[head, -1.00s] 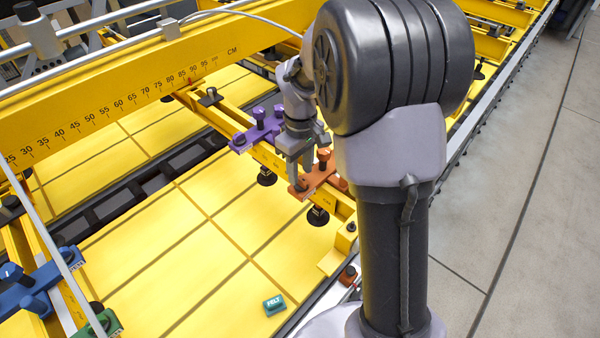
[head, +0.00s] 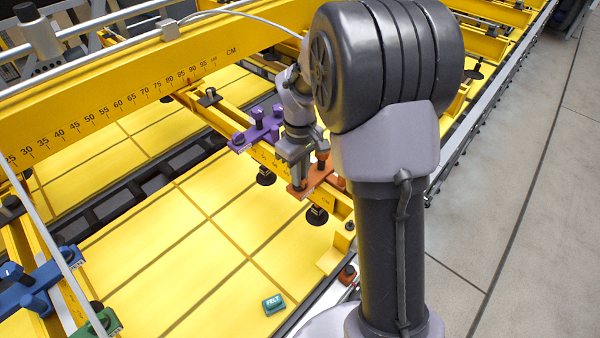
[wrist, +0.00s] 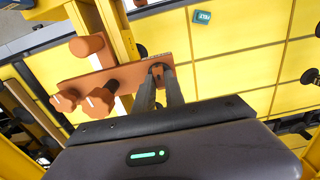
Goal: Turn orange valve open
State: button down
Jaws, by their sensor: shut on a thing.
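The orange valve block (head: 320,176) is mounted on the yellow cross beam in the head view, partly hidden by my arm. In the wrist view it is a flat orange plate (wrist: 128,76) with a round post (wrist: 86,46) and two lobed knobs (wrist: 98,102) on its left part. My gripper (wrist: 160,74) points at the plate's right end. Its two fingers are close together on a small orange valve piece (wrist: 158,70) there. In the head view my gripper (head: 297,178) reaches down onto the block's near left end.
A purple block (head: 257,130) sits on the same beam, just left of my gripper. A blue block (head: 38,285) and a green one (head: 103,324) are at lower left. A green FELT piece (head: 273,304) lies on the yellow panel. Grey floor at right is clear.

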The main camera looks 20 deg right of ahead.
jog(key=shift+f+m, duration=0.1)
jog(key=shift+m, duration=0.3)
jog(key=m+b, duration=0.2)
jog(key=m, duration=0.1)
jog(key=m+b, duration=0.2)
jog(key=m, duration=0.3)
jog(key=shift+b, duration=0.4)
jog(key=m+b, duration=0.2)
jog(key=m, duration=0.2)
jog(key=shift+m, duration=0.4)
jog(key=shift+d+m+b, duration=0.1)
jog(key=shift+m+b, duration=0.8)
jog(key=shift+m, duration=1.4)
jog(key=c, duration=1.4)
grip_release()
jog(key=shift+d, duration=0.15)
